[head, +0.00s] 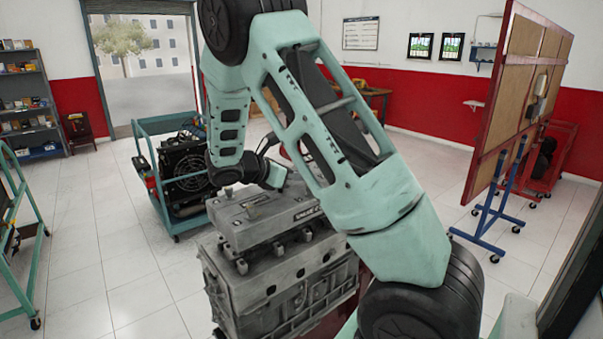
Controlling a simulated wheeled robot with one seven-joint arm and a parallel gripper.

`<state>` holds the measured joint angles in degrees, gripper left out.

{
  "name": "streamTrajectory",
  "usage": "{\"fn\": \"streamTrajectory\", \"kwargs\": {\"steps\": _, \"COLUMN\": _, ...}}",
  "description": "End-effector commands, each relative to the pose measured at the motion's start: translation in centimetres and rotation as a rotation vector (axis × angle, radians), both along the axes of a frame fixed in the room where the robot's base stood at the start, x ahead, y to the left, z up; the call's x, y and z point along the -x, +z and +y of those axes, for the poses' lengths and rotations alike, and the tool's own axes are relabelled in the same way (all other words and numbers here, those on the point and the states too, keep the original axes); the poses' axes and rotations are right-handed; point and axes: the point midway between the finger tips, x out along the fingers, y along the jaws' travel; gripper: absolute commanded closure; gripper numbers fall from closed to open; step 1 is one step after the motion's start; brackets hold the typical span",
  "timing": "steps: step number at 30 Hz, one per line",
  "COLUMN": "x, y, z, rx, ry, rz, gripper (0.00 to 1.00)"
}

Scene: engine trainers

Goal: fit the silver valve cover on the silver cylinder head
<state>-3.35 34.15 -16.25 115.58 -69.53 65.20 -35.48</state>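The silver valve cover (262,221) is a long grey box with raised lettering on its side and small knobs on top. It lies lengthwise above the silver cylinder head (278,251), whose side shows a row of stubby ports. The cover looks level and lined up with the head; I cannot tell whether it is fully seated. The head is on top of a large grey engine block (280,290). My gripper (272,180) is just above the far side of the cover. Its fingertips are not clear, and my arm hides the right end of the cover and head.
A teal cart (175,125) carrying a dark engine with a fan stands close behind the block. Another teal frame (22,240) is at the far left. A wooden board on a blue wheeled stand (490,215) is at the right. The tiled floor at left is clear.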

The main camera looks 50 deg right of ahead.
Motion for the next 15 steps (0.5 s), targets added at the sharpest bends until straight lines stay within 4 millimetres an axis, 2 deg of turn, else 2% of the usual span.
{"fn": "streamTrajectory", "kwargs": {"steps": 15, "x": 0.0, "y": -3.4, "z": 0.0, "rx": 0.003, "ry": 0.0, "rz": 0.001, "gripper": 1.0}}
